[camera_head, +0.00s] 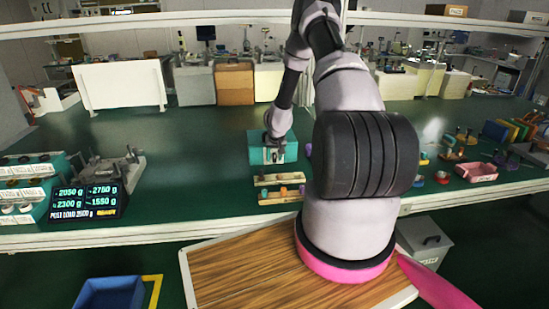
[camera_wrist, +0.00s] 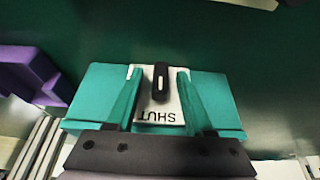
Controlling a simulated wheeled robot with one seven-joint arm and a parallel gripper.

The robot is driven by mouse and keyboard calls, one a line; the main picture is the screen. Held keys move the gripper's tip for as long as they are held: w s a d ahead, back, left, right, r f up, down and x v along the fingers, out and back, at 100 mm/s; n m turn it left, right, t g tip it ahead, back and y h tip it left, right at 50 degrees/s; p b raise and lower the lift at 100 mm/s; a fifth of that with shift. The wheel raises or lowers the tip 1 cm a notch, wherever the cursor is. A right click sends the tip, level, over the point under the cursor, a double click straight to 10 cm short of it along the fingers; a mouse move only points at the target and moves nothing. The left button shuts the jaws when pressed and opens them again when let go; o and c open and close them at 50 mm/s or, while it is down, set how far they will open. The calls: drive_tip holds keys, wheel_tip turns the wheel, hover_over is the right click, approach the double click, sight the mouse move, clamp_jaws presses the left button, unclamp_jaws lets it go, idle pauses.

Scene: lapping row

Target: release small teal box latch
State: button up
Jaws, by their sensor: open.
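The small teal box (camera_head: 257,148) stands on the green bench top in front of my arm. In the wrist view, the teal box (camera_wrist: 220,100) fills the middle, with a white plate (camera_wrist: 160,117) reading SHUT upside down. A black latch knob (camera_wrist: 160,82) with a white stripe sits on this plate between two raised teal rails. My gripper (camera_head: 273,142) is open at the top of the box, pointing down at it. The dark gripper edge crosses the bottom of the wrist view; I cannot tell whether it touches the box.
A wooden rack (camera_head: 280,179) with small parts lies just in front of the box. A purple object (camera_wrist: 30,75) is close to the box. A weight display (camera_head: 87,201) stands at left, a pink tray (camera_head: 477,172) at right. The bench left of the box is clear.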

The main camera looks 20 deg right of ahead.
clamp_jaws()
drive_tip(key=shift+d, duration=0.15)
drive_tip(key=y, duration=0.1)
drive_tip(key=t+y, duration=0.1)
drive_tip(key=shift+s+d+m+y, duration=0.1)
drive_tip(key=shift+d+m+y, duration=0.15)
drive_tip(key=shift+m+y, duration=0.15)
drive_tip(key=t+y, duration=0.1)
drive_tip(key=y, duration=0.2)
drive_tip(key=shift+d+f+m, duration=0.1)
drive_tip(key=shift+m, duration=0.3)
drive_tip(key=m+t+y, duration=0.1)
drive_tip(key=y, duration=0.3)
drive_tip(key=shift+d+f+t, duration=0.1)
drive_tip(key=shift+t, duration=0.3)
drive_tip(key=shift+d+f+m+t+y, duration=0.1)
drive_tip(key=shift+m+t+y, duration=0.3)
drive_tip(key=shift+t+y, duration=0.8)
drive_tip(key=shift+g+y, duration=0.3)
drive_tip(key=shift+y, duration=0.1)
